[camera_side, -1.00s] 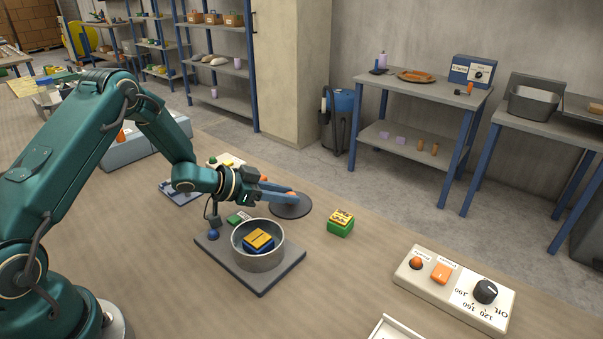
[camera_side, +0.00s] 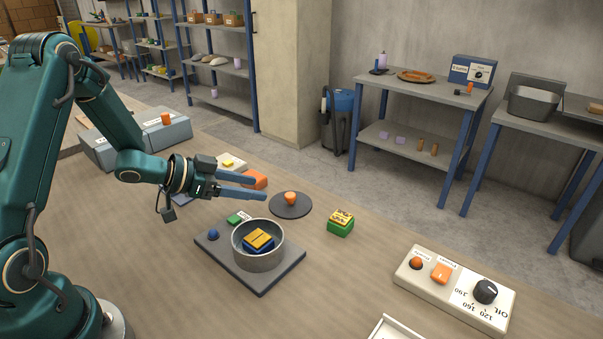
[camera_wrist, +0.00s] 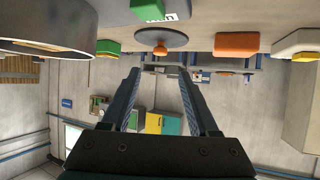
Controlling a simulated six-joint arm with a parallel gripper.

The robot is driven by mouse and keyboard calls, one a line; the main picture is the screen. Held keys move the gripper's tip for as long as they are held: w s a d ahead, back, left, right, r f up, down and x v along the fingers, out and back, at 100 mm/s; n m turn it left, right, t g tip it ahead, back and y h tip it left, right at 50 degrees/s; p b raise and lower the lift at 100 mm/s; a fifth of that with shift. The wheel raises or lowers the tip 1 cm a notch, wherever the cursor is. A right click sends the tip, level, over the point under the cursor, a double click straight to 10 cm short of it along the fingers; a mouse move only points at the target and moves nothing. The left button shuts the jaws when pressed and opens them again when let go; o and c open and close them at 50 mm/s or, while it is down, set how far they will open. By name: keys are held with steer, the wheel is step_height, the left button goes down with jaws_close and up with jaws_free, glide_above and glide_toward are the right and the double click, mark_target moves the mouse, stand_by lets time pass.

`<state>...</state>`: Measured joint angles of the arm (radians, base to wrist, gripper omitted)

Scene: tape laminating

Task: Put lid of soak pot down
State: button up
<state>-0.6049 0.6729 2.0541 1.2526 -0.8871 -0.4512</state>
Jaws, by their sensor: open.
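The lid (camera_side: 287,211) is a dark grey disc with an orange knob, lying flat on the table behind and right of the pot. It also shows in the wrist view (camera_wrist: 176,39). The soak pot (camera_side: 257,260) is an open, round metal pot on a dark base plate (camera_side: 268,286). A yellow-topped blue block (camera_side: 259,241) sits inside it. My gripper (camera_side: 262,188) is open and empty, left of and above the lid, with its blue fingers pointing right. In the wrist view my gripper (camera_wrist: 158,75) has its fingers apart with nothing between them.
A green block with a yellow top (camera_side: 341,222) stands right of the lid. An orange block (camera_side: 254,180) lies behind my fingers. A control box (camera_side: 456,289) with a black dial stands at front right. The table between lid and control box is mostly clear.

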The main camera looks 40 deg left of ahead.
steer(key=v, duration=0.3)
steer(key=shift+w+a+r+y, duration=0.1)
steer(key=shift+a+r+y, duration=0.1)
steer(key=shift+y, duration=0.1)
step_height(320, 180, up, 8)
steer(key=s+a+n+y, duration=0.2)
steer(key=n+y, duration=0.1)
steer(key=y, duration=0.4)
steer(key=s+d+g+h, duration=0.1)
steer(key=s+d+g, duration=0.1)
steer(key=s+d, duration=0.4)
steer(key=s+d+n+g+h, duration=0.1)
steer(key=s+d+g, duration=0.2)
steer(key=s+d, duration=0.3)
steer(key=s, duration=0.4)
steer(key=shift+s+r+g+h, duration=0.3)
steer(key=shift+h, duration=0.1)
